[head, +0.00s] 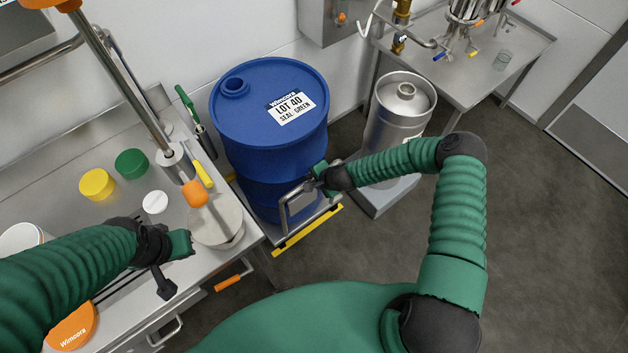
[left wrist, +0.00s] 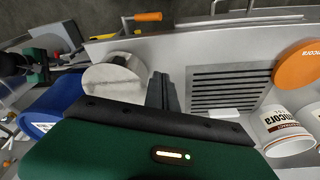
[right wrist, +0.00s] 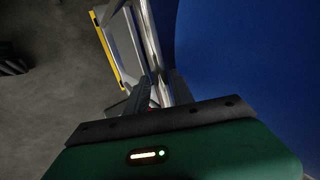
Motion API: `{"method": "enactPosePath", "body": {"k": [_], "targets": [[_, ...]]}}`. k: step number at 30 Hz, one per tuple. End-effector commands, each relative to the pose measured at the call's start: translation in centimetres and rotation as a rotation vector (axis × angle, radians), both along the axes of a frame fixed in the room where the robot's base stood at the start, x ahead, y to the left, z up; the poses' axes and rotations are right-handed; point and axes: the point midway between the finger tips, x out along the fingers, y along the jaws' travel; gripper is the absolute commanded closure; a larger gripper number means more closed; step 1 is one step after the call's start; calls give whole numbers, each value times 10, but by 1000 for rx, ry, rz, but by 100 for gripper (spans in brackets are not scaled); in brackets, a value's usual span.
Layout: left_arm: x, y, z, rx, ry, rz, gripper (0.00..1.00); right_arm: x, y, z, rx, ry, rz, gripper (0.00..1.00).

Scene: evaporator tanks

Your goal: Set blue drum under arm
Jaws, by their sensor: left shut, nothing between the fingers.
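The blue drum (head: 262,130) stands upright on a low trolley with a yellow front edge (head: 308,231), beside the bench. Its top label reads LOT 40, SEAL GREEN. The drum fills the right of the right wrist view (right wrist: 250,60). My right gripper (head: 315,182) is at the trolley's metal handle (head: 298,203); in the right wrist view the bar runs between its fingers (right wrist: 160,92), and it looks shut on it. My left gripper (head: 163,288) is shut and empty above the bench; its fingers also show in the left wrist view (left wrist: 162,82). A steel arm (head: 125,80) slants up from the bench.
The bench (head: 95,215) holds a yellow cap (head: 97,184), a green cap (head: 131,163), a white cap (head: 155,202) and an orange lid (head: 72,326). A steel keg (head: 397,115) stands right of the drum on a grey base. Open floor (head: 545,230) lies at the right.

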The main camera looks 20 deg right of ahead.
Motion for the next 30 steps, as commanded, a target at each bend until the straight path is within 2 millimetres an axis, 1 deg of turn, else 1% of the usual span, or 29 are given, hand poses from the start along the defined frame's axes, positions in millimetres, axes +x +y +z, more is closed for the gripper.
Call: {"method": "enactPosePath", "body": {"k": [7, 12, 14, 30], "targets": [[0, 0, 0, 0, 0, 0, 100, 1, 0, -1, 0, 0, 0, 71], [0, 0, 0, 0, 0, 0, 100, 1, 0, -1, -1, 0, 1, 94], [0, 0, 0, 0, 0, 0, 100, 1, 0, -1, -1, 0, 1, 100], [0, 0, 0, 0, 0, 0, 100, 0, 0, -1, -1, 2, 0, 100]]}}
